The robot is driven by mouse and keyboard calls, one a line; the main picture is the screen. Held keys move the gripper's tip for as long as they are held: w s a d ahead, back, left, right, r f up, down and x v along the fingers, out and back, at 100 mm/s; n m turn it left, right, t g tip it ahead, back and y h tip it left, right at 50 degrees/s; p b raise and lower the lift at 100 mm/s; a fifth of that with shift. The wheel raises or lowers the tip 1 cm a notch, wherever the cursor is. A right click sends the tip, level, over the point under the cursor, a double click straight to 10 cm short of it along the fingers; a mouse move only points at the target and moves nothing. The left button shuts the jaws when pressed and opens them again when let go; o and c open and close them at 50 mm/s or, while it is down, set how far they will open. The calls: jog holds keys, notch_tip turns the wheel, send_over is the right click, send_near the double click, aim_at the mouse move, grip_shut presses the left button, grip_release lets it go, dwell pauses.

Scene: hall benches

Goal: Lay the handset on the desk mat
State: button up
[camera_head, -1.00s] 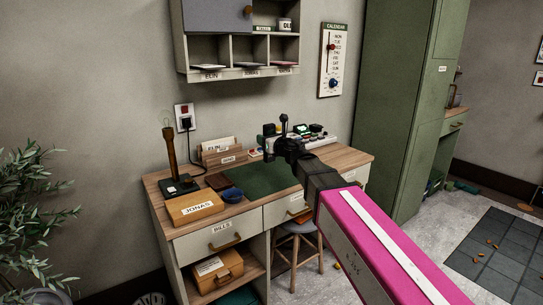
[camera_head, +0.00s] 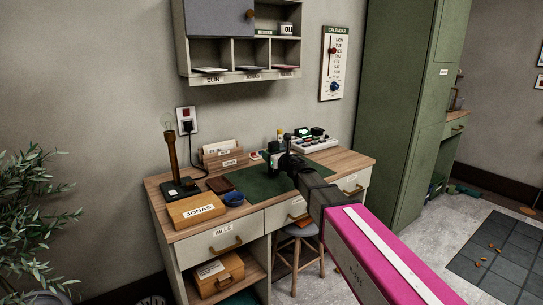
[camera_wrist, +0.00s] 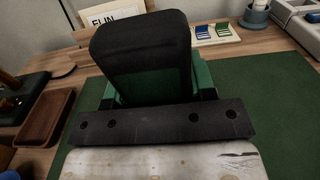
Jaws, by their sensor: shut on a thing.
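The handset (camera_head: 273,157) looks dark green and is gripped in my gripper (camera_head: 284,156), just above the back part of the desk mat. In the wrist view, green parts of the handset (camera_wrist: 204,76) show beside and behind a black finger, which hides most of it. My gripper (camera_wrist: 155,88) is shut on it there. The green desk mat (camera_head: 256,184) lies flat on the wooden desk, and it fills the right side of the wrist view (camera_wrist: 275,135). I cannot tell whether the handset touches the mat.
A letter holder (camera_head: 223,158) and a device with buttons (camera_head: 314,142) stand at the back. The mat's front part looks clear.

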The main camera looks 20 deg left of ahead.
jog(key=shift+f, duration=0.1)
jog(key=o, duration=1)
jog(key=shift+c, duration=0.2)
jog(key=shift+s, duration=0.1)
